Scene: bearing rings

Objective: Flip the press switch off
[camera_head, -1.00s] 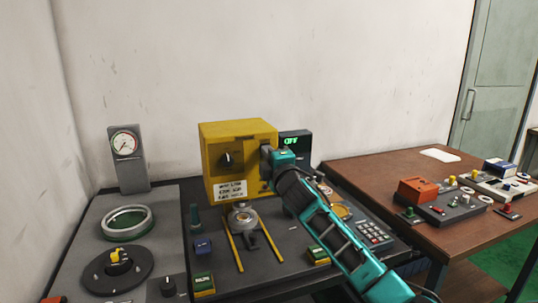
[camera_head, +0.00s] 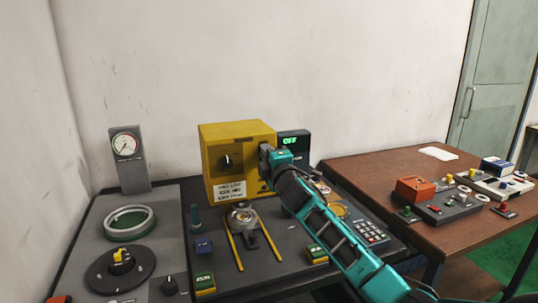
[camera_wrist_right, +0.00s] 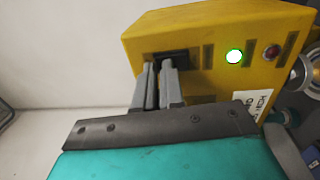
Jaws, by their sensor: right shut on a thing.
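The display (camera_head: 293,142) reads OFF. My left gripper is out of view.
A gauge stand (camera_head: 132,158), a green ring fixture (camera_head: 129,221) and a black turntable (camera_head: 120,270) are on the left. A brown table (camera_head: 370,168) with several small devices stands at right.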

